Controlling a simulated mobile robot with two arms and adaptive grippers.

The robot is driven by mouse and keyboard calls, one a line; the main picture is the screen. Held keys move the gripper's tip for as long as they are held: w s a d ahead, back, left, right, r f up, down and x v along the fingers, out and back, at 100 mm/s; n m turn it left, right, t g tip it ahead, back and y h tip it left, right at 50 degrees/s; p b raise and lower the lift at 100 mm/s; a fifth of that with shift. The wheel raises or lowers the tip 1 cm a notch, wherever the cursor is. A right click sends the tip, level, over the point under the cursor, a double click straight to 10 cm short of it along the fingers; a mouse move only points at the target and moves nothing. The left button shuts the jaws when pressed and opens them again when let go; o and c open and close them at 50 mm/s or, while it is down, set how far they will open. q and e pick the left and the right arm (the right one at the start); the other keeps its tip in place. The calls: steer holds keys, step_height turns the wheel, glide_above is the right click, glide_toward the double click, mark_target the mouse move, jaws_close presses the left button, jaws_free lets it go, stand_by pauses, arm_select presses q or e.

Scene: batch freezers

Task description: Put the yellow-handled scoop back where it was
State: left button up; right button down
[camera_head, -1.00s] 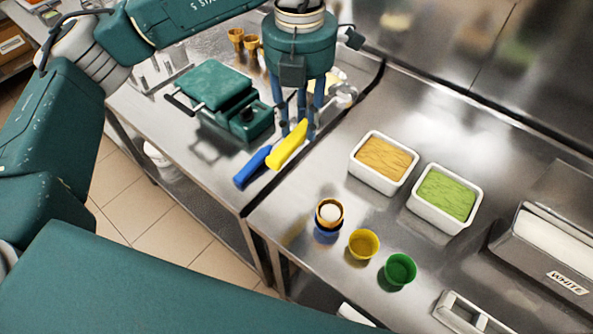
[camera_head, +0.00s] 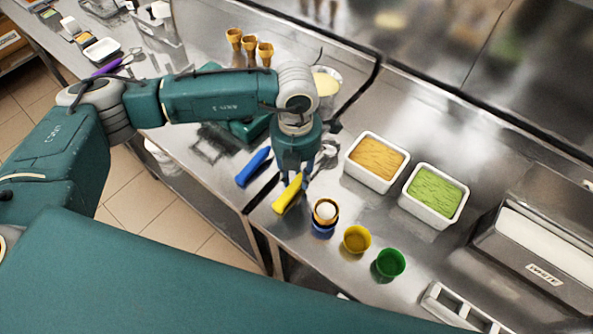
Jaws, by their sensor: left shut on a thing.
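The yellow-handled scoop (camera_head: 288,194) is in my left gripper (camera_head: 296,180), which is shut on its yellow handle and points down over the steel counter, just above and left of the small cups. The scoop's metal head shows partly to the right of the gripper. I cannot tell whether the scoop touches the counter. A blue-handled scoop (camera_head: 254,167) lies on the counter to the left of the gripper. The right gripper is not in view.
Two white tubs, one with orange-tan contents (camera_head: 350,176) and one with green (camera_head: 413,207), stand to the right. A cup with a white ball (camera_head: 326,212), a yellow cup (camera_head: 357,240) and a green cup (camera_head: 390,263) stand in front. Cones (camera_head: 249,45) stand behind my arm.

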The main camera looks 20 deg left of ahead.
arm_select(q)
steer(key=shift+f+b, duration=0.2)
steer(key=shift+b, duration=0.1)
steer(key=o, duration=1.1)
steer(key=shift+o, duration=0.2)
steer(key=shift+r, duration=0.15)
steer(key=shift+r+p, duration=0.2)
steer(key=shift+p, duration=0.2)
step_height(320, 180, up, 12)
steer(key=b, duration=0.5)
